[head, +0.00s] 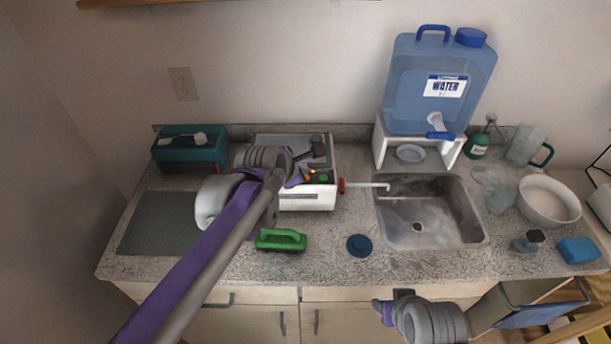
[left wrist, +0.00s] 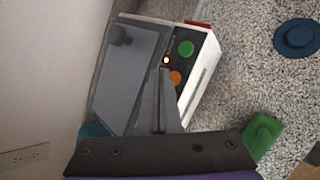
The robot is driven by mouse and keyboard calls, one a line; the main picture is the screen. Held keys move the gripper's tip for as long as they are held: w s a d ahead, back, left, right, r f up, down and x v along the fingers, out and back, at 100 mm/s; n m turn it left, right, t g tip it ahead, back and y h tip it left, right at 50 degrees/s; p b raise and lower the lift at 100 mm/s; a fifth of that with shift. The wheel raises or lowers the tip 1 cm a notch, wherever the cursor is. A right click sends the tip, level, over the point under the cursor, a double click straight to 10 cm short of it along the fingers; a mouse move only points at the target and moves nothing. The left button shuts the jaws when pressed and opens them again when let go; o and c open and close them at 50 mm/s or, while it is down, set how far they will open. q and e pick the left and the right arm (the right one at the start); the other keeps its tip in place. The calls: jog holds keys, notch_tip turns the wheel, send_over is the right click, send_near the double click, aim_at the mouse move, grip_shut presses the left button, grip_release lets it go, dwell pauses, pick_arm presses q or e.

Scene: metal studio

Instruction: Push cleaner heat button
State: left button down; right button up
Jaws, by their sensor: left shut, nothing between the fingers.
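The cleaner (head: 312,201) is a white box with a grey top, standing on the counter left of the sink. The green button also shows in the head view (head: 323,178). My left gripper (head: 297,182) is shut and empty, with its tip (left wrist: 164,74) over the panel beside the orange button. I cannot tell whether it touches. Part of the panel is hidden behind the fingers. My right gripper (head: 382,311) is low in front of the counter, away from the cleaner; its jaws are unclear.
A green-handled brush (head: 280,240) and a dark blue round lid (head: 360,245) lie in front of the cleaner. The sink (head: 430,232) is to the right. A teal box (head: 190,155) stands at the back left. The grey mat (head: 158,225) is clear.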

pick_arm(q)
jog(key=shift+f, duration=0.1)
dwell(0.3)
jog(key=shift+f, duration=0.4)
pick_arm(e)
jog(key=shift+s+f, duration=0.15)
jog(key=shift+f, duration=0.15)
pick_arm(q)
jog(key=shift+f+b, duration=0.15)
jog(key=shift+b, duration=0.15)
pick_arm(e)
jog(key=shift+f, duration=0.15)
pick_arm(q)
jog(key=shift+r+p, duration=0.4)
jog(key=shift+r, duration=0.25)
pick_arm(e)
jog(key=shift+w+r, duration=0.2)
jog(key=shift+r, duration=0.35)
